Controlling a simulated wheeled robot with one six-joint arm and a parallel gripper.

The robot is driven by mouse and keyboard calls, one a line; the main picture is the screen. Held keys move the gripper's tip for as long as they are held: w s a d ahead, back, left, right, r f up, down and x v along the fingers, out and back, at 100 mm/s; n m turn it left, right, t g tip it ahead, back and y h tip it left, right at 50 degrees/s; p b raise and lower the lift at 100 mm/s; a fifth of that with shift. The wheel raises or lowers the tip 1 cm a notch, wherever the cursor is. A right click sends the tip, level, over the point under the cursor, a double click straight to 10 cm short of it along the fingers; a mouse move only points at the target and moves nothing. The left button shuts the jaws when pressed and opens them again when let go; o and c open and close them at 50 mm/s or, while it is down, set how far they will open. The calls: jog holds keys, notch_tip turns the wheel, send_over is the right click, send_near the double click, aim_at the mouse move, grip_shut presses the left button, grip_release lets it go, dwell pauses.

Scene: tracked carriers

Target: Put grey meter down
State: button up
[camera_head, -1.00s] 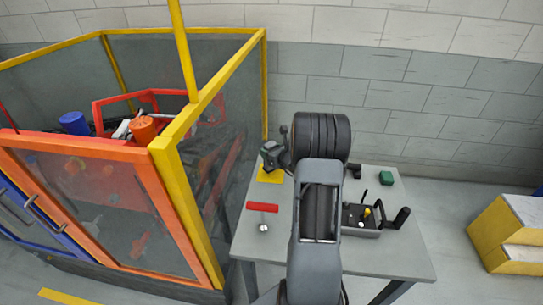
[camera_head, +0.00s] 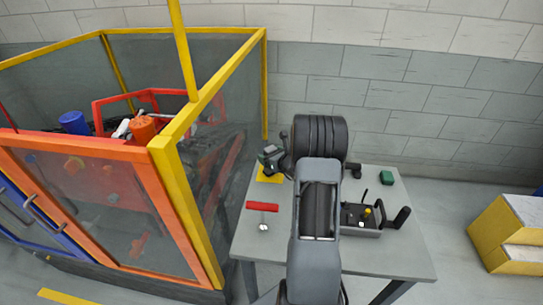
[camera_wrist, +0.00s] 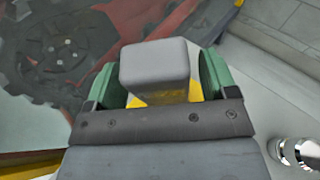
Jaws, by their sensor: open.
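The grey meter (camera_wrist: 155,64), a plain rounded block in the wrist view, stands between the two green-padded fingers of my gripper (camera_wrist: 158,82). The fingers are open, with a narrow gap beside the meter. A yellow pad (camera_wrist: 188,94) shows under and around the meter. In the head view my gripper (camera_head: 271,157) is over the yellow pad (camera_head: 268,178) at the left back corner of the table. Whether the meter's base rests fully on the pad is hidden.
A yellow-framed glass enclosure (camera_head: 190,215) stands close on the left. Yellow and white blocks (camera_head: 510,235) stand on the right.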

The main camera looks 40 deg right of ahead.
jog(key=shift+r+p, duration=0.2)
jog(key=shift+p, duration=0.1)
jog(key=b+v, duration=0.1)
jog(key=v, duration=1.1)
